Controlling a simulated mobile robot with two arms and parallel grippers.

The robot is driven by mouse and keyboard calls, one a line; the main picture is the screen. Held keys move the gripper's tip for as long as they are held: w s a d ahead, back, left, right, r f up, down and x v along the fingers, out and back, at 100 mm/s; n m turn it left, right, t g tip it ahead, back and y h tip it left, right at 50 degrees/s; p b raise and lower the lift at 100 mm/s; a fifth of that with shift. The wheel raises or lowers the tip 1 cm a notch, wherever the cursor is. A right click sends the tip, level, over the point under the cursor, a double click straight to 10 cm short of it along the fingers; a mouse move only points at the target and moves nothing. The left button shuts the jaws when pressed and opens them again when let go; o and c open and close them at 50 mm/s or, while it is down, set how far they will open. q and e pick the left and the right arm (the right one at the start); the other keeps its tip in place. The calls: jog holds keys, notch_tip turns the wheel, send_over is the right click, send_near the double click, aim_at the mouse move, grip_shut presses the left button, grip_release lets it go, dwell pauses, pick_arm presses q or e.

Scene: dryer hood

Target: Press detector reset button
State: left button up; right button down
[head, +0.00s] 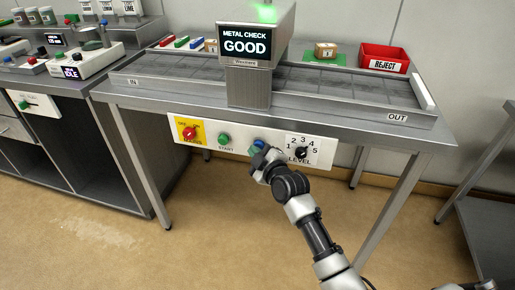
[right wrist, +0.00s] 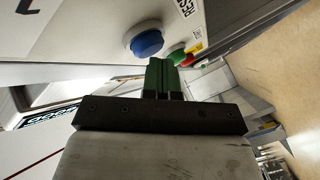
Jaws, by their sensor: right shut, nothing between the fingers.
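The blue button (head: 258,144) is on the white control panel (head: 212,149) under the conveyor table, partly hidden by my right gripper. In the right wrist view, the blue button (right wrist: 146,43) sits in a pale round collar, with part of a label starting "RES" beside it. My right gripper (head: 259,152) is at the panel, right by the button. Its green fingers (right wrist: 162,76) are shut and empty, with the tips close to the button's edge; I cannot tell whether they touch. The metal detector's screen (head: 246,41) reads "METAL CHECK GOOD" with a green light above. My left gripper is not in view.
The panel also has a red knob on yellow (head: 189,133), a green START button (head: 223,140) and a LEVEL dial (head: 302,153). A red REJECT bin (head: 385,58) stands behind the conveyor. A table leg (head: 388,206) is right of my arm; the floor in front is clear.

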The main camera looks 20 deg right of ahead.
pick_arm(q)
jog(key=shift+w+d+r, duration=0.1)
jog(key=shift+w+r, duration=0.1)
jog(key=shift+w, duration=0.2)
pick_arm(e)
jog(key=shift+w+d, duration=0.25)
dwell(0.5)
jog(key=shift+s+a, duration=0.1)
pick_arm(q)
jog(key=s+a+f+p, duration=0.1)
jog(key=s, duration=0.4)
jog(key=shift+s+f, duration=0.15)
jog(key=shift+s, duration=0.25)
pick_arm(e)
jog(key=shift+s+a, duration=0.6)
jog(key=shift+s, duration=0.3)
pick_arm(q)
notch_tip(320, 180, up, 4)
jog(key=p, duration=0.4)
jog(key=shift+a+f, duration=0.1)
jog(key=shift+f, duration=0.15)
pick_arm(e)
jog(key=s+a, duration=0.1)
jog(key=s, duration=0.1)
jog(key=s+a, duration=0.1)
jog(key=s, duration=0.1)
jog(key=shift+a, duration=0.4)
